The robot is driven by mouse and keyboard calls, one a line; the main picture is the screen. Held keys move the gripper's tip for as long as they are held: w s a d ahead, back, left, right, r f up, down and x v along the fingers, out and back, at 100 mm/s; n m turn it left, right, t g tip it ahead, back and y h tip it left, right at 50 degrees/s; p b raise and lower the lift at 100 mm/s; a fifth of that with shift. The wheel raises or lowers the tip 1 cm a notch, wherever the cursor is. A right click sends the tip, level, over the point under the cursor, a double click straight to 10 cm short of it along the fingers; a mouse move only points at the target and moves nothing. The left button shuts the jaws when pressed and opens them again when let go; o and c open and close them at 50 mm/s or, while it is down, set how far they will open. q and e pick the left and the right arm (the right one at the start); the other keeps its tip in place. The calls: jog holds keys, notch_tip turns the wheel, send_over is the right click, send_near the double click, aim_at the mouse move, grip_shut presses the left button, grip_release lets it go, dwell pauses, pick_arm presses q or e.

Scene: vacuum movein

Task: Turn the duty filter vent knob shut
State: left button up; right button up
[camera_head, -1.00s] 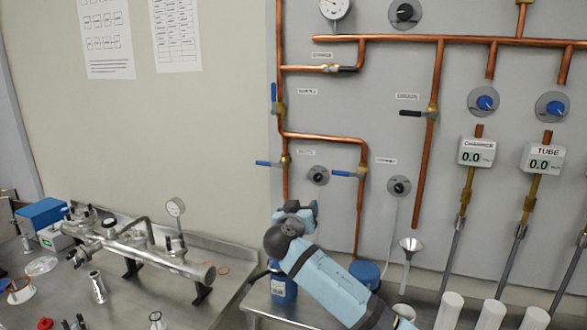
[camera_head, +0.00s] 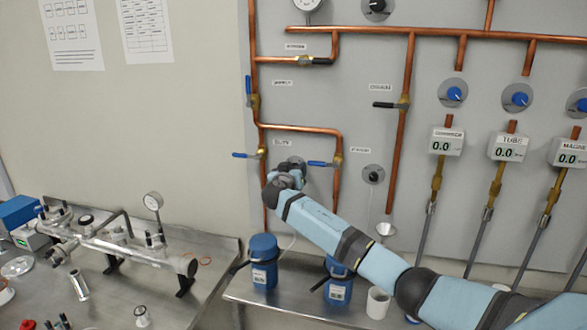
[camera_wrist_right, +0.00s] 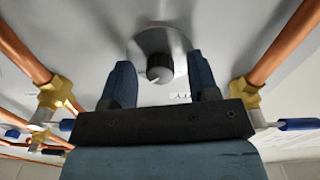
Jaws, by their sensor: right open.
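A round dark knob on a grey disc (camera_head: 297,160) sits on the wall panel between two blue-handled valves; its small label is too blurred to read. My right gripper (camera_head: 286,178) is raised in front of it and hides much of it. In the right wrist view the black ribbed knob (camera_wrist_right: 160,68), with a white mark on its face, shows between the tips of my open gripper (camera_wrist_right: 162,82). One finger is on each side, with a visible gap to the knob. I cannot tell how deep the tips reach. My left gripper is out of view.
Copper pipes (camera_head: 337,190) and blue valve handles (camera_head: 322,164) flank the knob closely. A similar knob (camera_head: 373,174) is to the right. A metal vacuum assembly (camera_head: 130,250) lies at left.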

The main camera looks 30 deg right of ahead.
jog(key=shift+w+d, duration=0.1)
jog(key=shift+c, duration=0.3)
jog(key=c, duration=0.9)
